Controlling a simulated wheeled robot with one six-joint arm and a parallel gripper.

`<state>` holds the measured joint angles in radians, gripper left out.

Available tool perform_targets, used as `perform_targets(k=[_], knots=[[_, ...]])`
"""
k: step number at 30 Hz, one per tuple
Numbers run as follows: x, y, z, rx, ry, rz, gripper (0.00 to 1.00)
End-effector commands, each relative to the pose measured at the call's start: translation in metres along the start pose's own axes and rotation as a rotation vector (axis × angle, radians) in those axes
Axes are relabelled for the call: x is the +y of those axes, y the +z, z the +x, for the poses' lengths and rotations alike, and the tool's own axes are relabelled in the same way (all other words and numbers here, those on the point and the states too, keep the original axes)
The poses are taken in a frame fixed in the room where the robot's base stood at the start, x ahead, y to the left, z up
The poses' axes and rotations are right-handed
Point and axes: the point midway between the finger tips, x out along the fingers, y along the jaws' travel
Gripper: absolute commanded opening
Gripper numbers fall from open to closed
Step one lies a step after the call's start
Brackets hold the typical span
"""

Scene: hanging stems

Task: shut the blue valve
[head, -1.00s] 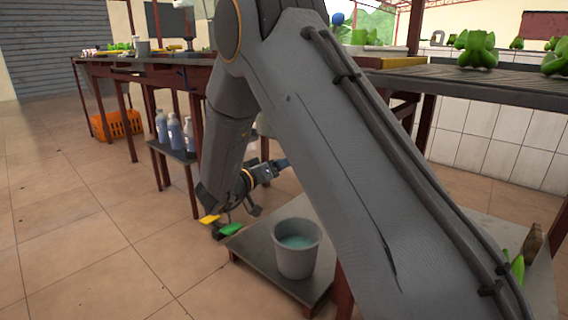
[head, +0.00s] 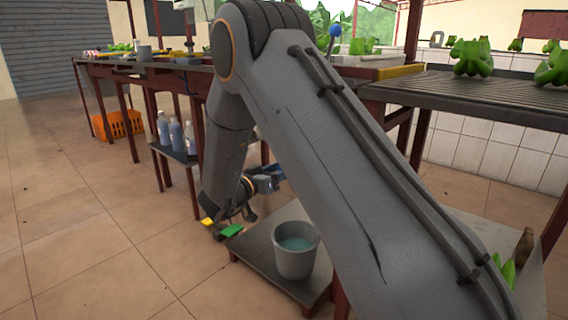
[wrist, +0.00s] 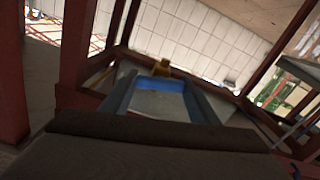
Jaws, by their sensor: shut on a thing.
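My gripper (head: 264,184) is low under the bench in the head view, past my wrist, with a small blue patch at its end. In the wrist view a blue piece, seemingly the blue valve's handle (wrist: 160,84), lies straight ahead with a grey middle. A brass-coloured part (wrist: 161,69) shows just beyond it. The dark body of my gripper fills the lower part of that view. The jaws are shut on the blue handle. My arm covers much of the head view, so the valve's body and the handle's exact angle are hidden.
A grey bucket of water (head: 296,262) stands on a low shelf (head: 262,252). Several bottles (head: 176,136) and an orange crate (head: 120,124) are further left. The floor at left is clear.

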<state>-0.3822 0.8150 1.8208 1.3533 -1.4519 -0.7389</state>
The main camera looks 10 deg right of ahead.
Motion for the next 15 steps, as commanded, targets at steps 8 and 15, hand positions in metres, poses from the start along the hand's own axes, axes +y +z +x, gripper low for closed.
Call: perform_targets(k=[8, 15], knots=[[0.0031, -0.0004, 0.0000, -0.001, 0.004, 0.165, 0.32], [0.0033, 0.0003, 0.0005, -0.001, 0.005, 0.243, 0.32]])
